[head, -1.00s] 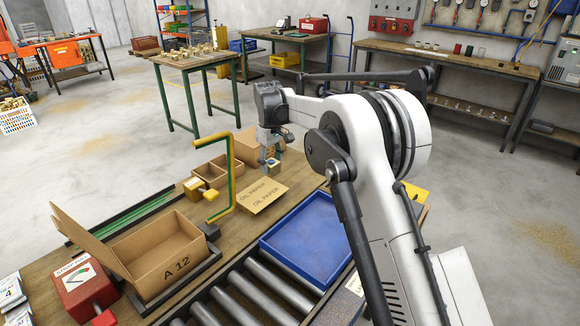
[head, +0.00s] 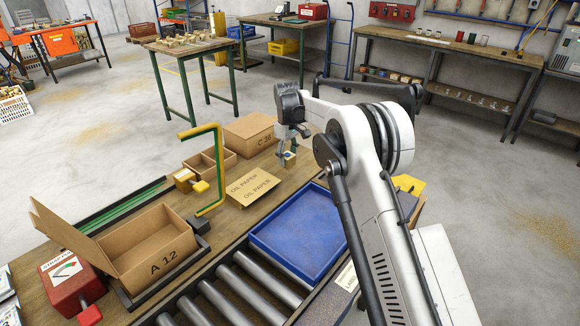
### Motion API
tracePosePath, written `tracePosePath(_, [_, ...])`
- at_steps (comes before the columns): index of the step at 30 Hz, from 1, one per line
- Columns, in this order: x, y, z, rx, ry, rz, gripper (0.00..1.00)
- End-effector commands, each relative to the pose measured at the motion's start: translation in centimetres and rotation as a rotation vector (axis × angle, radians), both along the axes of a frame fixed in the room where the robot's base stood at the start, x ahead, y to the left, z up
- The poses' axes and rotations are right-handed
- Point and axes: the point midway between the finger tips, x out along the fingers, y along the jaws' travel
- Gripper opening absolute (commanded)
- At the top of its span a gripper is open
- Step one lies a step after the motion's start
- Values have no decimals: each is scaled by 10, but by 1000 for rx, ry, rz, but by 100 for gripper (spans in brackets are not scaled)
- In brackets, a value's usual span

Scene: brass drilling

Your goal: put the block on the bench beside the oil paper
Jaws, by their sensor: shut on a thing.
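The block (head: 289,159) is a small brass-coloured piece with a dark face or opening, in the head view. My gripper (head: 288,149) points down and is shut on it, just right of the oil paper. I cannot tell whether the block touches the bench or hangs slightly above it. The oil paper (head: 252,187) is a flat tan sheet with printed words, lying on the wooden bench (head: 228,220). The gripper fingers partly hide the block's top.
A closed carton marked C 38 (head: 250,134) stands behind the paper. A divided box (head: 210,163) and a yellow-green crank frame (head: 219,170) stand left. A blue tray (head: 300,234) lies in front, beside rollers (head: 237,292). An open carton A 12 (head: 150,252) stands front left.

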Motion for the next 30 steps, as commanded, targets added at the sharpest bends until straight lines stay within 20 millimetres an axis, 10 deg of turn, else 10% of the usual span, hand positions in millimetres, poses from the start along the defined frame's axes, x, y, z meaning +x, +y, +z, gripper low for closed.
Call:
tracePosePath(29, [6, -9, -50, 0, 0, 1, 0])
tracePosePath(30, [6, -9, -51, 0, 0, 1, 42])
